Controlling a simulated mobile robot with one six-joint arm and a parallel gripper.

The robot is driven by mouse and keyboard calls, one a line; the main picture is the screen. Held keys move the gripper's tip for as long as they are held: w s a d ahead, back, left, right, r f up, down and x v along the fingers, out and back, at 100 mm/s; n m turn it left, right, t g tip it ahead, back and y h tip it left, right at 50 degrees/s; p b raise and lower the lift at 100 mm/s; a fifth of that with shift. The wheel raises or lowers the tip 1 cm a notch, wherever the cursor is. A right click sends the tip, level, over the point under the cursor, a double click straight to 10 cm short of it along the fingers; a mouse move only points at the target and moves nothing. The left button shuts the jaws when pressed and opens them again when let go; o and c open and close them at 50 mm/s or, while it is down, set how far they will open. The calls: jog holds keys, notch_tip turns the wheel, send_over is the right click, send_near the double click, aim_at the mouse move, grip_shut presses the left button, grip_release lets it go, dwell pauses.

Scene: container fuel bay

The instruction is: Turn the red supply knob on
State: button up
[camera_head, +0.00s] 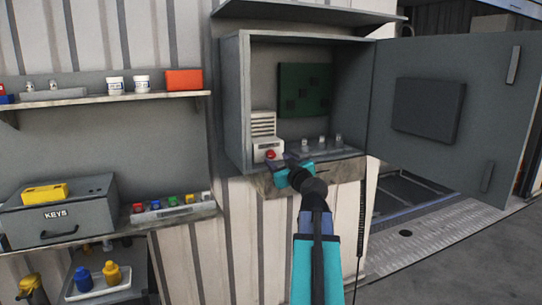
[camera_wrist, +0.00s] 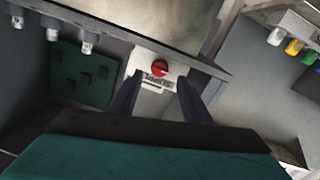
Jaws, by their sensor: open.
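The red supply knob (camera_head: 270,155) sits on the front of a small white unit (camera_head: 263,123) with a slatted upper part, inside an open grey cabinet at the lower left. In the wrist view the red knob (camera_wrist: 159,68) shows on its white plate, between and beyond my fingertips. My gripper (camera_wrist: 155,88) is open and empty, its two dark fingers on either side of the white plate. In the head view my gripper (camera_head: 280,172) is just below and right of the knob. Whether a finger touches the unit cannot be told.
The cabinet door (camera_head: 455,115) stands open to the right. A green board (camera_head: 304,90) is on the cabinet's back wall, with several small fittings on its floor. Left are a shelf (camera_head: 100,97) with jars, a grey KEYS box (camera_head: 60,213) and a tray of coloured knobs (camera_head: 172,207).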

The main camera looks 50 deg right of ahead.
aim_at(271, 155)
jog(key=shift+p+x, duration=0.5)
jog(key=shift+x, duration=2.05)
